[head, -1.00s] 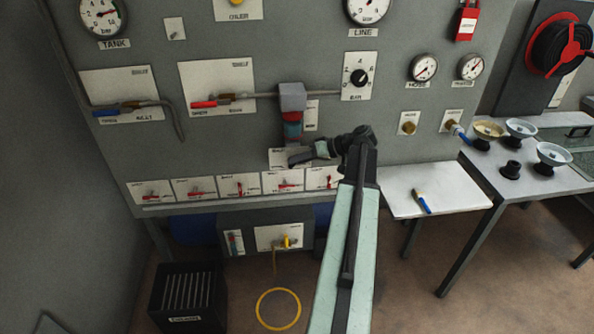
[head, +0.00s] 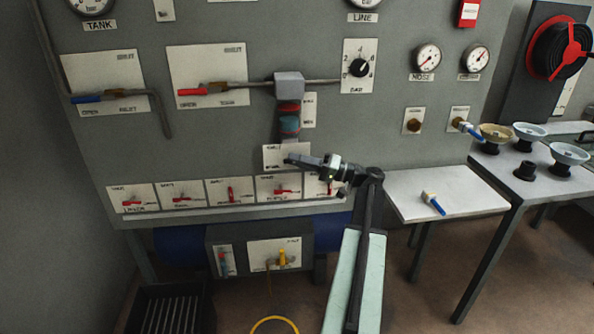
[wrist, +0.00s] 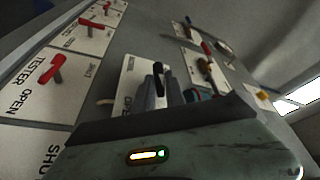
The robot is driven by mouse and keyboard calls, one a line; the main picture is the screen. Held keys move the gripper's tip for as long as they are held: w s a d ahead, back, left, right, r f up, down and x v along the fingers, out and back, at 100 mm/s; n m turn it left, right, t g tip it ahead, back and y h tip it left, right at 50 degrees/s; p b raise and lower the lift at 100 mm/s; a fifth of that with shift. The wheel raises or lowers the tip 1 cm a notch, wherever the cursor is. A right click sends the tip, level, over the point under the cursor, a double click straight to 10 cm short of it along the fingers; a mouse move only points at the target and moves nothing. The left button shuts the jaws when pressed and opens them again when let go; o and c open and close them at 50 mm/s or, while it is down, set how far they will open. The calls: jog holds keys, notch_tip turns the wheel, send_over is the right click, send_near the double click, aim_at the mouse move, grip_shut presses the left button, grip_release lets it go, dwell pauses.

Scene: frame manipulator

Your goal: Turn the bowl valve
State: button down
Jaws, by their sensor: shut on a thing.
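The bowl valve's white plate (head: 272,153) is on the grey panel, under the red and teal bowl unit (head: 289,118). My gripper (head: 293,160) reaches it from the right and covers most of the valve. In the wrist view my gripper (wrist: 157,95) has its grey fingers closed around a black lever (wrist: 158,73) in front of a white plate (wrist: 127,82). The fingers are shut on this lever, which stands about upright in that picture. The valve's body is hidden behind the gripper.
Several red-handled valves (head: 231,194) line the panel below. A red lever (head: 193,92) and a blue lever (head: 88,99) are at upper left. A white side table (head: 410,195) at right holds a blue-handled tool (head: 436,207). A compressor box (head: 235,236) sits underneath.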

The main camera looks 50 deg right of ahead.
jog(key=shift+f, duration=0.1)
dwell(0.5)
jog(key=c, duration=1.7)
grip_release()
jog(key=shift+s+b, duration=0.1)
jog(key=shift+b, duration=0.2)
jog(key=b+v, duration=0.1)
jog(key=v, duration=0.6)
jog(key=shift+s+d+f+b, duration=0.2)
jog(key=shift+s+b, duration=0.05)
jog(key=shift+b, duration=0.1)
